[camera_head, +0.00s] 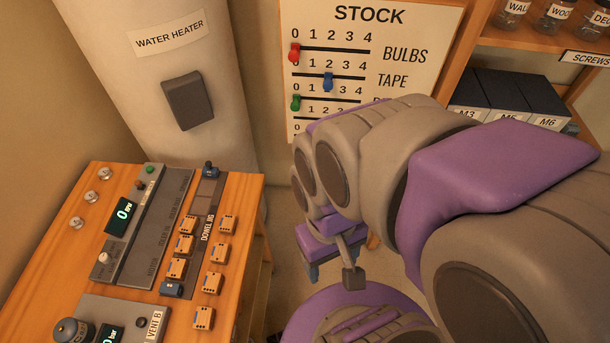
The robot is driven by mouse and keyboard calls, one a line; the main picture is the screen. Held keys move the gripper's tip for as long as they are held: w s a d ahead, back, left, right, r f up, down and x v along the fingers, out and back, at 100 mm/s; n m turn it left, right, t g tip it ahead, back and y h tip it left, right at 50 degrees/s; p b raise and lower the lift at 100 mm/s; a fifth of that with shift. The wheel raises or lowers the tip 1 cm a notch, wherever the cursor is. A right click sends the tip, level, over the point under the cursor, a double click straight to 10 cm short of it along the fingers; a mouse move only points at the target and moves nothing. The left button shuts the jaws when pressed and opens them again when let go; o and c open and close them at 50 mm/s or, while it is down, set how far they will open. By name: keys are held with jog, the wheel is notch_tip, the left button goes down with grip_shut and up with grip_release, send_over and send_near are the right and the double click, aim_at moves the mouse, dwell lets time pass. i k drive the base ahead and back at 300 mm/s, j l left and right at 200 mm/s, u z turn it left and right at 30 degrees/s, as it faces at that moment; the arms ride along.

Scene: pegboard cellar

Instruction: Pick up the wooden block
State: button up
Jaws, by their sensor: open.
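Several small wooden blocks with dark markings lie on the wooden bench in the head view. I cannot tell which one the task names. My gripper (346,264) is to the right of the bench, beyond its edge and apart from the blocks. One grey fingertip shows clearly; the rest is partly hidden by my purple and grey arm. It is open, and I see nothing held in it.
The bench (60,262) also carries a grey control panel (150,225), a dowel jig strip (207,190) and a second panel at the front. A water heater (140,90) stands behind it. A stock board (345,20) and a shelf with dark boxes (535,98) are at the back.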

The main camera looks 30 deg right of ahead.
aim_at(227, 222)
jog(key=k+l+u, duration=0.5)
jog(key=k+u, duration=0.15)
jog(key=u, duration=0.15)
